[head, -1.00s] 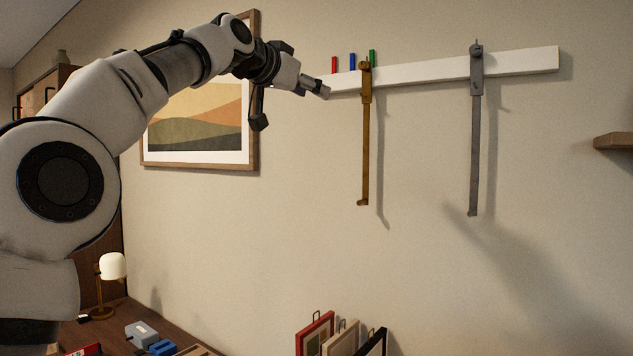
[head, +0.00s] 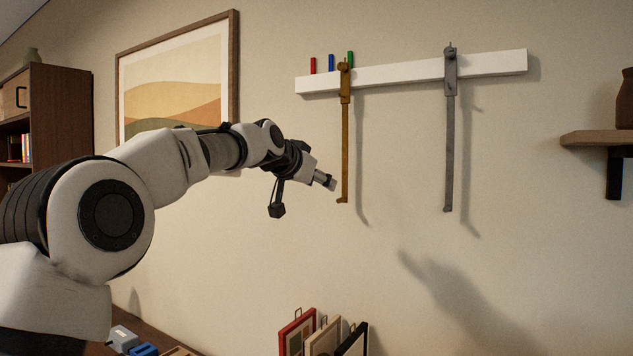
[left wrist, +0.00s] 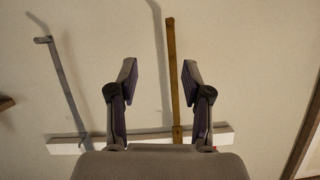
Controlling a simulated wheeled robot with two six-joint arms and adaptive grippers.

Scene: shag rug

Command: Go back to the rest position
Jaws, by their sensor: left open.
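My left gripper (head: 325,180) is raised in front of the wall, its tip just left of the lower part of a brass-coloured hanging bar in the head view. In the left wrist view its two fingers (left wrist: 159,80) are spread apart with nothing held between them. The brass bar (head: 345,135) hangs from a white rail (head: 420,72), and it also shows in the left wrist view (left wrist: 173,75), behind the space between the fingers. A grey bar (head: 450,140) hangs farther right on the rail. My right gripper is in neither view.
Red (head: 313,65), blue (head: 331,62) and green (head: 350,58) pegs stand at the rail's left end. A framed picture (head: 233,70) hangs at left. A wooden shelf (head: 595,138) juts out at right. Framed panels (head: 297,332) stand below. The wall between is free.

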